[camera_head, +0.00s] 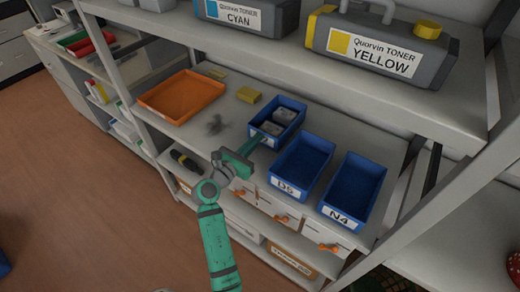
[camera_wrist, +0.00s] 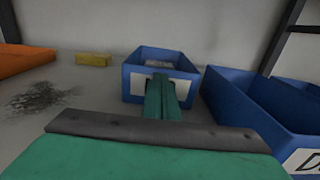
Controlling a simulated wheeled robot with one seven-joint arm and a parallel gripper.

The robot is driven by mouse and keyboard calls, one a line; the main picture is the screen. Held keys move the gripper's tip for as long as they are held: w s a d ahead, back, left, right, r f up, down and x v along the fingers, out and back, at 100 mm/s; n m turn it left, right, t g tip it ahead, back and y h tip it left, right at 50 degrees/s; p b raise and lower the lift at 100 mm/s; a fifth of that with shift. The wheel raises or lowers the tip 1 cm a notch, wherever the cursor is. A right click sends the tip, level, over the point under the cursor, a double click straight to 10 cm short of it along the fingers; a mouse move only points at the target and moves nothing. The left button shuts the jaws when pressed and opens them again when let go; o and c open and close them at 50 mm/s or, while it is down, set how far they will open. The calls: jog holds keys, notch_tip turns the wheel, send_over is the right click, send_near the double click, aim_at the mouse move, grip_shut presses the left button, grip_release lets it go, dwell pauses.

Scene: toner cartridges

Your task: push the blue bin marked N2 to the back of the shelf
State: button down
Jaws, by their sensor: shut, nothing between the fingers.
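A blue bin (camera_head: 291,128) with grey blocks (camera_head: 284,115) in it stands on the middle shelf, further back than the two blue bins to its right. Its front label is hidden behind my fingers, so I cannot read the marking. My gripper (camera_head: 260,141) is shut and empty, pointing at the middle of this bin's front wall. In the wrist view the fingertips (camera_wrist: 160,84) overlap the front of the bin (camera_wrist: 132,85). They are at or very close to the wall; I cannot tell whether they touch.
Blue bins marked D5 (camera_head: 304,160) and N4 (camera_head: 353,186) stand to the right. An orange tray (camera_head: 182,96) and a yellow block (camera_head: 248,95) lie to the left, with a dark smudge (camera_head: 215,124) on the shelf. The upper shelf (camera_head: 300,62) overhangs the back.

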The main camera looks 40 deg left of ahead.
aim_at(271, 129)
jog(key=w, duration=0.3)
jog(key=w+a, duration=0.1)
jog(key=w, duration=0.5)
jog(key=shift+w+a, duration=0.2)
jog(key=shift+a, duration=0.05)
